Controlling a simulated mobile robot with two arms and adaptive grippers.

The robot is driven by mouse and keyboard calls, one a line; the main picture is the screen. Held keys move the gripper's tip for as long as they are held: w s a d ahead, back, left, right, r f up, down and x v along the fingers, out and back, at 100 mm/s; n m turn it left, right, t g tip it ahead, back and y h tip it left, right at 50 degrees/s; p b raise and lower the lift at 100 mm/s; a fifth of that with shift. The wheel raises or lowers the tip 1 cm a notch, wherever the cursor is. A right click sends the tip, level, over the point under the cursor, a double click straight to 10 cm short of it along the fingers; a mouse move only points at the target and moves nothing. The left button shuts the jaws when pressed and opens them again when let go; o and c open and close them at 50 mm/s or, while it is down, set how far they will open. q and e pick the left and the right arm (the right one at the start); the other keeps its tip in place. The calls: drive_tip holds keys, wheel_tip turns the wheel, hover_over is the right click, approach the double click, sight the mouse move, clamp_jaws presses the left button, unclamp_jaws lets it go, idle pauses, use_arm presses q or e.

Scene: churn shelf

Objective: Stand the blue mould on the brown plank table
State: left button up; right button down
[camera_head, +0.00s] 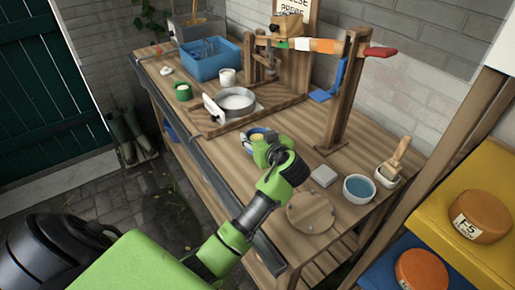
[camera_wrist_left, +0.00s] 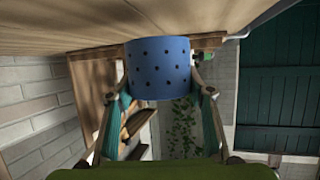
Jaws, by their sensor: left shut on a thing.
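The blue mould (camera_wrist_left: 160,68) is a round blue cup with rows of dark holes. In the left wrist view it sits between the two fingers of my left gripper (camera_wrist_left: 160,95), which is shut on it. In the head view my left gripper (camera_head: 262,143) is over the front part of the brown plank table (camera_head: 240,172) and hides most of the mould (camera_head: 256,131). I cannot tell whether the mould touches the planks. My right gripper is not in view.
A wooden press frame (camera_head: 338,95) stands behind the gripper. A grey pan (camera_head: 236,101) is to the left. A round wooden lid (camera_head: 311,213), a grey block (camera_head: 324,176), a blue-filled bowl (camera_head: 358,188) and a brush pot (camera_head: 388,176) are to the right. A blue basin (camera_head: 212,62) is farther back.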

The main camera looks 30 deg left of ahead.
use_arm(q)
drive_tip(key=shift+w+a+f+b, duration=0.1)
drive_tip(key=shift+w+f+b, duration=0.1)
drive_tip(key=shift+f+b, duration=1.25)
drive_tip(key=shift+f+p, duration=0.3)
drive_tip(key=shift+p, duration=0.05)
drive_tip(key=shift+f, duration=0.15)
drive_tip(key=o, duration=1.1)
drive_tip(key=b+v, duration=0.1)
drive_tip(key=v, duration=1.1)
drive_tip(key=shift+r, duration=0.25)
